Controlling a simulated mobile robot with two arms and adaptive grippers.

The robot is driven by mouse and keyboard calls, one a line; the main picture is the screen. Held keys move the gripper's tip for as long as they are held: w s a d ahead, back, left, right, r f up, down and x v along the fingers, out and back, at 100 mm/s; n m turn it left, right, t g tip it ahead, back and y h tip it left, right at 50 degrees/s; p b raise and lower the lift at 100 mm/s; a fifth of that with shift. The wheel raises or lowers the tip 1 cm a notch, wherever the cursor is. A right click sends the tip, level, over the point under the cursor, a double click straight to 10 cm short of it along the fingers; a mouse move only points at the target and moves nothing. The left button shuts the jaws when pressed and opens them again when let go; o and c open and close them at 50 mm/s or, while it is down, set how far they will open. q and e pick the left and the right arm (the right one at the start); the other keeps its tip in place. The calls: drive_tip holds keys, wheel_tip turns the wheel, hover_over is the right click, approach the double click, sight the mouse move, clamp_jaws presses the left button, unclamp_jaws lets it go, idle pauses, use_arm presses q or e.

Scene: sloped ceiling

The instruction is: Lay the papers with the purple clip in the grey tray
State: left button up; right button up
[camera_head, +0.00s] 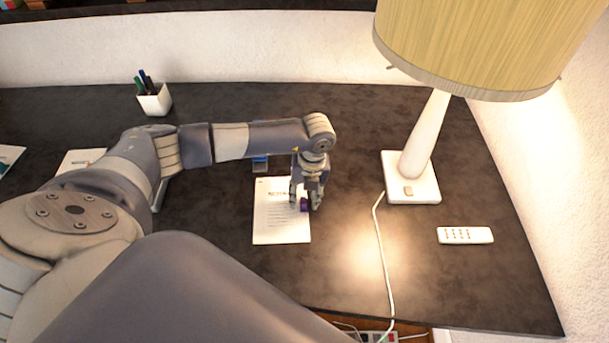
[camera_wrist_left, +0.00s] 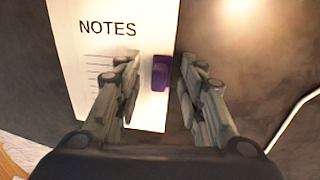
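The papers with the purple clip (camera_head: 275,218) lie flat on the dark desk, a white sheet headed NOTES that also shows in the left wrist view (camera_wrist_left: 85,55). The purple clip (camera_wrist_left: 161,73) sits on their right edge. My left gripper (camera_head: 305,206) points down over that edge. In the left wrist view its fingers (camera_wrist_left: 160,70) are apart, one on each side of the clip, with gaps to it. My right gripper is not in view. No grey tray shows clearly; a grey edge beside my left arm is mostly hidden and I cannot tell what it is.
A lamp (camera_head: 424,150) stands on the right, its white cord (camera_head: 381,245) running to the front edge. A white remote-like strip (camera_head: 465,235) lies farther right. A pen cup (camera_head: 155,100) stands at the back left. Another sheet (camera_head: 78,160) lies partly behind my arm.

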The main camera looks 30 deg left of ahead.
use_arm(q)
wheel_tip(320, 180, up, 12)
drive_tip(key=d, duration=0.1)
drive_tip(key=shift+w, duration=0.35)
drive_tip(key=shift+f, duration=0.15)
